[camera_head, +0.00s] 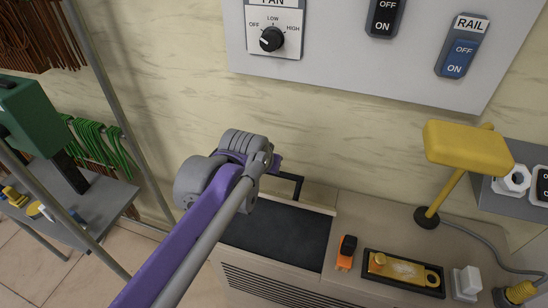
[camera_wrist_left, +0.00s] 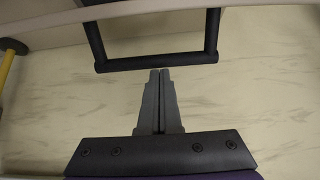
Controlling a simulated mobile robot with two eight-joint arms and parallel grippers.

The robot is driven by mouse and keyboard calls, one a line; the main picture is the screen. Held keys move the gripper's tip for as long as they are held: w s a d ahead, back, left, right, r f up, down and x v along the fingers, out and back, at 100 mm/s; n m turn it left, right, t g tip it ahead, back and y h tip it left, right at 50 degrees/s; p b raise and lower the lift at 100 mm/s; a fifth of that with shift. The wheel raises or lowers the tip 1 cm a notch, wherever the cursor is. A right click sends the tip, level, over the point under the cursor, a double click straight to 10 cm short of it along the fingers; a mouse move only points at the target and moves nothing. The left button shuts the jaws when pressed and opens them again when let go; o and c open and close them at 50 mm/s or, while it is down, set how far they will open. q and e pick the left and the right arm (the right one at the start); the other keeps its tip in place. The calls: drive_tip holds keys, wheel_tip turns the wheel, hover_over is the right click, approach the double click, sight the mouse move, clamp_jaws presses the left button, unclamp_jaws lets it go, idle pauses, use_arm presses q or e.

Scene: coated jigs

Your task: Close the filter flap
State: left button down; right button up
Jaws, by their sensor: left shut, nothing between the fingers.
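The filter flap (camera_head: 308,205) is a beige panel seen nearly edge-on, standing raised at the back of the dark filter opening (camera_head: 280,238) in the cabinet top. Its black U-shaped handle (camera_head: 297,181) sticks out behind it, partly hidden by my left wrist. In the left wrist view the flap (camera_wrist_left: 250,9) crosses the top, with the handle (camera_wrist_left: 155,63) hanging from it. My left gripper (camera_wrist_left: 160,72) is shut and empty, its tips just below the handle bar and seemingly apart from it. Its fingers are hidden in the head view. My right gripper is out of view.
On the cabinet top, an orange-black item (camera_head: 345,253), a black tray (camera_head: 372,281) with a yellow piece, and a white block (camera_head: 467,281) stand right of the opening. A yellow lamp (camera_head: 467,148) rises behind. A switch panel (camera_head: 350,50) hangs on the wall above.

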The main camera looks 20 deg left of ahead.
use_arm(q)
drive_tip(key=s+f+t+b, duration=0.1)
drive_tip(key=s+f, duration=0.3)
drive_tip(key=s+f+t+b, duration=0.2)
drive_tip(key=s+f, duration=0.3)
drive_tip(key=s+f+t+b, duration=0.1)
drive_tip(key=s+f+t, duration=0.1)
drive_tip(key=s+f, duration=0.2)
drive_tip(key=shift+s+a+f, duration=0.25)
drive_tip(key=shift+s+f, duration=0.1)
drive_tip(key=shift+s, duration=0.05)
drive_tip(key=shift+s+f+b, duration=0.25)
drive_tip(key=shift+f+b, duration=0.2)
drive_tip(key=shift+f, duration=0.2)
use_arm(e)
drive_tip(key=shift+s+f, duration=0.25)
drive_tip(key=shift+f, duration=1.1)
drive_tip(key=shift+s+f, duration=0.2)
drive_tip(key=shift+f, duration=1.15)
use_arm(q)
drive_tip(key=shift+r, duration=0.1)
